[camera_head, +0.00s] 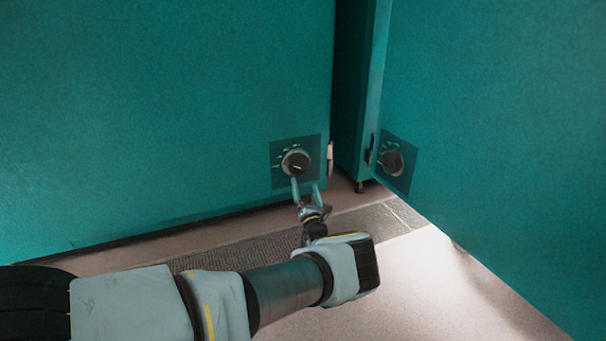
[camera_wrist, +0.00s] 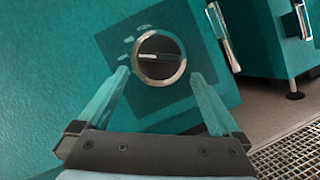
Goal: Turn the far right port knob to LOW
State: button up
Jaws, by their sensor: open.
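A round black knob with a silver rim (camera_head: 296,163) sits on a darker square plate low on the left teal chamber, near its right edge. It also shows in the wrist view (camera_wrist: 160,58), where its white pointer line points left. Small white labels curve around its left and upper side, too small to read surely. My gripper (camera_head: 308,186) is open just below and in front of this knob. In the wrist view its two teal fingers stand either side of the knob's lower part, with nothing between them gripped. Whether they touch it I cannot tell.
A second knob (camera_head: 391,162) is on the right teal chamber (camera_head: 490,130), across a narrow gap. A metal latch (camera_head: 330,158) stands close right of the first knob's plate. A floor grating (camera_head: 250,252) runs below the chambers. The floor at right is clear.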

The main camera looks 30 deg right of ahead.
jog(key=shift+p+v, duration=0.4)
jog(key=shift+v, duration=1.6)
